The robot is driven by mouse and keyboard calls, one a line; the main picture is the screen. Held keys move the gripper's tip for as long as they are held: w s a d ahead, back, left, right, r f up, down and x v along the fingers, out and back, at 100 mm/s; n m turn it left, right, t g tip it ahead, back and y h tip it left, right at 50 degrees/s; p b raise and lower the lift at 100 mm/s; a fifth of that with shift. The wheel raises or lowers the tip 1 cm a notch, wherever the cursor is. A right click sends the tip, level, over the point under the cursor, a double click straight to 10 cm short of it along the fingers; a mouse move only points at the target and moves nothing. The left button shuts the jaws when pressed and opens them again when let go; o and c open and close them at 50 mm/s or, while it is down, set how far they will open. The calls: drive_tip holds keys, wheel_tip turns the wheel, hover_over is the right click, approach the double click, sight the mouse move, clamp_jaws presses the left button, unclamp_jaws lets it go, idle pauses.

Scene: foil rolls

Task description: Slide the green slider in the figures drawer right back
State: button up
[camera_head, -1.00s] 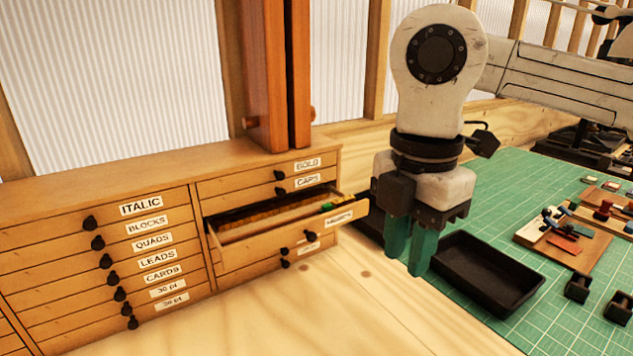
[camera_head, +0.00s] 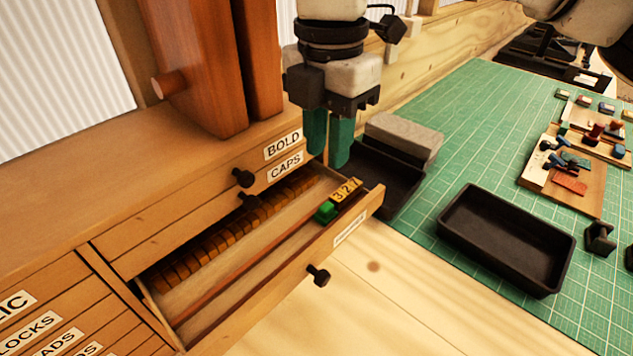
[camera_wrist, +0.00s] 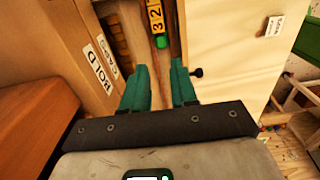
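The figures drawer (camera_head: 296,279) is pulled out of the cabinet. The green slider (camera_head: 325,212) sits in its front channel near the right end, beside yellow number blocks (camera_head: 346,191) reading 3, 2 and a partly seen digit. The wrist view also shows the slider (camera_wrist: 161,41) next to the blocks (camera_wrist: 155,16). My gripper (camera_head: 328,163), with green fingers, hangs over the drawer's right end, behind the blocks in the head view. Its fingertips (camera_wrist: 160,68) are apart with nothing between them. The slider is beyond the fingertips in the wrist view.
A row of brown blocks (camera_head: 190,262) lies along the drawer's rear channel. The closed BOLD and CAPS drawers (camera_head: 222,205) are just above it. An empty black tray (camera_head: 507,238) and a grey block (camera_head: 404,138) are to the right.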

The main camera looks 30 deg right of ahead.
sight(326, 206)
wheel_tip(326, 206, down, 10)
drive_tip(key=shift+s+p, duration=0.1)
drive_tip(key=shift+p, duration=0.9)
clamp_jaws()
